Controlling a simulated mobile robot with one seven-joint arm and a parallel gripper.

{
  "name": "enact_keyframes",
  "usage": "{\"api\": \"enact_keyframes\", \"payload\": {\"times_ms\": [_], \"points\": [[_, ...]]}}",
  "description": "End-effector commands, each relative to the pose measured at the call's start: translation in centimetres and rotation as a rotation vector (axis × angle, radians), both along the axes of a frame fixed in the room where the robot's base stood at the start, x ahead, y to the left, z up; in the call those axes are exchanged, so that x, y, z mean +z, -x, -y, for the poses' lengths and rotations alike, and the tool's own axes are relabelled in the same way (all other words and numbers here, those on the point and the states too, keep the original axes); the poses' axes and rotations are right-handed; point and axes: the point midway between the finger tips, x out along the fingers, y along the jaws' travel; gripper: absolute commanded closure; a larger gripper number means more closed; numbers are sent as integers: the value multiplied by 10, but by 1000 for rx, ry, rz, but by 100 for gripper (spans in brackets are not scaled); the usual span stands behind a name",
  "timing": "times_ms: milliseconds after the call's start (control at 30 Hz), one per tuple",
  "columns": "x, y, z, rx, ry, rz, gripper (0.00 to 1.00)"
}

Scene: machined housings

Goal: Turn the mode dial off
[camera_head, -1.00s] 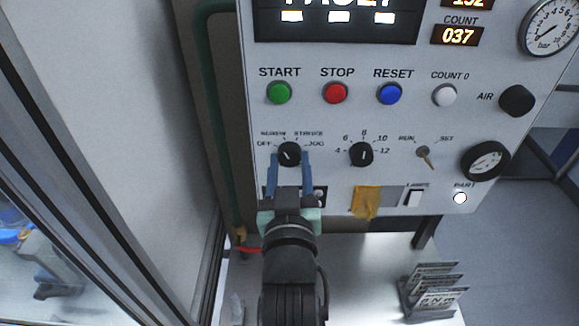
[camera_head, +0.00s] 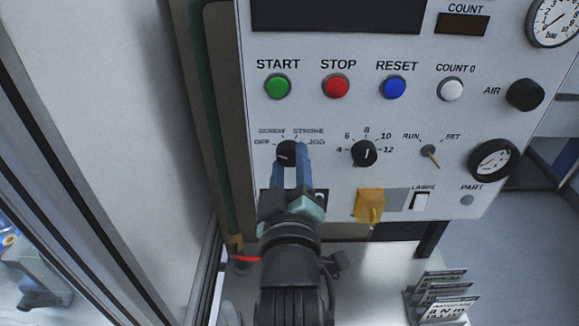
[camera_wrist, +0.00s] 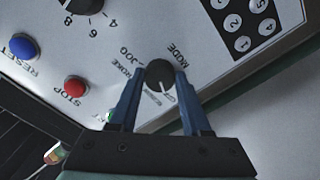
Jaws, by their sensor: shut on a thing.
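The mode dial (camera_head: 286,152) is a round black knob with a white pointer line, on the lower left of the light grey panel. Its labels read OFF, SCREW, STROKE and JOG. The pointer points left, toward OFF. My gripper (camera_head: 289,160) has its two blue fingers shut on the knob, one on each side. In the wrist view the dial (camera_wrist: 159,73) sits between the blue fingertips, with its pointer toward the OFF label. The fingers hide part of the knob's sides.
START (camera_head: 278,86), STOP (camera_head: 336,86) and RESET (camera_head: 393,87) buttons are above the dial. A numbered knob (camera_head: 365,153) is to its right. The display (camera_head: 337,14) is dark. A yellow tag (camera_head: 369,205) hangs lower right; a card rack (camera_head: 442,297) stands below.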

Motion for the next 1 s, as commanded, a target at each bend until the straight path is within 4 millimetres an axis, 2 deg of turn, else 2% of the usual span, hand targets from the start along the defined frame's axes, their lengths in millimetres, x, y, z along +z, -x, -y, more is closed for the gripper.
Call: {"api": "enact_keyframes", "payload": {"times_ms": [533, 567, 700, 733, 1000], "points": [[0, 0, 0, 0, 32, 0, 100], [0, 0, 0, 0, 32, 0, 51], [0, 0, 0, 0, 30, 0, 25], [0, 0, 0, 0, 30, 0, 22], [0, 0, 0, 0, 29, 0, 22]]}}
